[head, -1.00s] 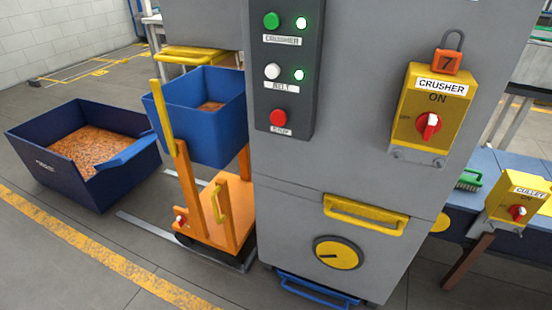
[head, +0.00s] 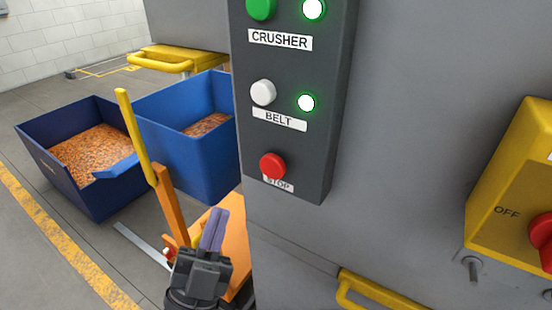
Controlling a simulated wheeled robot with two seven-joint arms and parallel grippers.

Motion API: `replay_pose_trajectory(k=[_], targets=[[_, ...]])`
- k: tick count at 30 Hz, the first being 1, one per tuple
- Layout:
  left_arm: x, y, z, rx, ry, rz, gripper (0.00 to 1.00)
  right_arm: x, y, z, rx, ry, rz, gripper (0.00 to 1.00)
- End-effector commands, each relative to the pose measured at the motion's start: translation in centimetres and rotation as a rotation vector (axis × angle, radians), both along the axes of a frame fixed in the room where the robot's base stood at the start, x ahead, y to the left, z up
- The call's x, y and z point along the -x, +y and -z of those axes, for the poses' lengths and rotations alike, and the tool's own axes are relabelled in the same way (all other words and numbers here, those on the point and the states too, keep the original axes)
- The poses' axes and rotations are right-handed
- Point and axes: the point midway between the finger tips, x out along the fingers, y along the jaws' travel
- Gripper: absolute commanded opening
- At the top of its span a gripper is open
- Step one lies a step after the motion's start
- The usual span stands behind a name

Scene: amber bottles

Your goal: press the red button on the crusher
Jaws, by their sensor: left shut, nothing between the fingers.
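The red button (head: 272,166) sits low on the dark control panel (head: 325,140) of the grey crusher (head: 420,110), above a label reading STOP. A white button (head: 263,92) labelled BELT and a green button (head: 261,8) labelled CRUSHER are above it, each with a lit green lamp to its right. My left gripper (head: 219,222) is shut and empty, below and left of the red button and apart from it. Its fingers point up in the picture. My right gripper does not show.
A yellow switch box (head: 510,190) with a red knob (head: 543,236) juts out at the right. A yellow handle (head: 375,293) is below the panel. An orange trolley (head: 172,205) with a blue bin (head: 165,125) stands left, beside a dark blue bin (head: 60,185) of orange bits.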

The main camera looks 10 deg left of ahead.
Motion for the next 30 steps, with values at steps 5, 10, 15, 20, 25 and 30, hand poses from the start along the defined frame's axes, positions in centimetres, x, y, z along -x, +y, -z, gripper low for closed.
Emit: replay_pose_trajectory(k=[5, 10, 15, 20, 25, 30], targets=[[0.0, 0.0, 0.0, 0.0, 0.001, 0.001, 0.0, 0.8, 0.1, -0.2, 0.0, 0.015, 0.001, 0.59], [-0.7, -0.2, 0.1, 0.002, 0.001, 0.001, 0.0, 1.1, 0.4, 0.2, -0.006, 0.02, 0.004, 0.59], [-3.0, -1.1, 0.3, 0.001, 0.002, 0.002, 0.0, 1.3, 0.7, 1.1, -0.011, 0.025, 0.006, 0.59], [-5.2, -1.9, 0.4, 0.002, 0.004, 0.0, 0.0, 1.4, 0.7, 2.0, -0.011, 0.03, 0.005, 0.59], [-7.2, -2.6, 0.3, 0.001, 0.004, 0.0, 0.0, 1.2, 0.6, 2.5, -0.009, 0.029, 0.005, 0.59], [-8.2, -3.0, 0.1, 0.001, 0.005, 0.001, 0.0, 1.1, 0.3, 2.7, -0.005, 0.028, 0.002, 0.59]])
